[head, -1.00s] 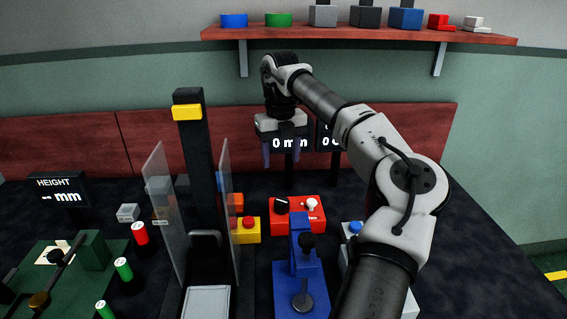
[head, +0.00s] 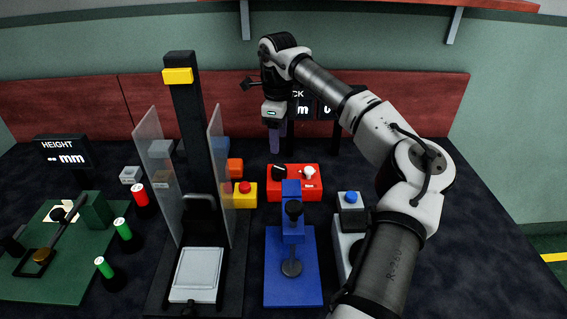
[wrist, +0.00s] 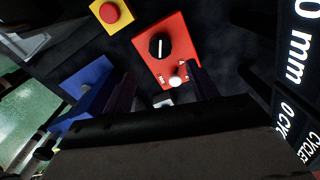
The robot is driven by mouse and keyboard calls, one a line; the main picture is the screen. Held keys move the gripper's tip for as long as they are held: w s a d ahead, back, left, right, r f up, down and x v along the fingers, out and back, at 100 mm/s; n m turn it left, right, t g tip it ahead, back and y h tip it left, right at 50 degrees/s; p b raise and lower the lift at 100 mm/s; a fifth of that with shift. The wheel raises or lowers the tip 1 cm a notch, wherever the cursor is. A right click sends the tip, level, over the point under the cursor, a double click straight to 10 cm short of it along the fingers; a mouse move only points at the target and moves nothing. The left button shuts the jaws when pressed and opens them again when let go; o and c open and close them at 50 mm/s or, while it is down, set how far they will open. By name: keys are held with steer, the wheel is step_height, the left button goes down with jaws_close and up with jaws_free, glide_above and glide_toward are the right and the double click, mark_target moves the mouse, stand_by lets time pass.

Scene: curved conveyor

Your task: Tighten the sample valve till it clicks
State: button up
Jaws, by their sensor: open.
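No part carries a readable valve label, so I cannot tell for sure which one is the sample valve. A red box (head: 310,193) holds a black knob (head: 279,171) with a white line and a small white knob (head: 309,173). The wrist view shows the black knob (wrist: 159,46) and the white knob (wrist: 177,79) from above.
A yellow box (head: 238,197) with a red button sits left of the red box. A black column (head: 189,120) with clear side panels stands further left. A display (head: 318,105) is behind my gripper. A grey box with a blue button (head: 351,197) is at right.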

mark_target(279, 168)
step_height(279, 168, down, 9)
steer(key=shift+f+p, duration=0.2)
steer(key=shift+p, duration=0.2)
steer(key=shift+c, duration=0.5)
steer(key=c, duration=0.9)
steer(key=shift+m+b, duration=0.3)
steer(key=shift+m, duration=1.8)
steer(key=o, duration=1)
steer(key=shift+r, duration=0.1)
step_height(279, 168, up, 14)
steer(key=b, duration=0.1)
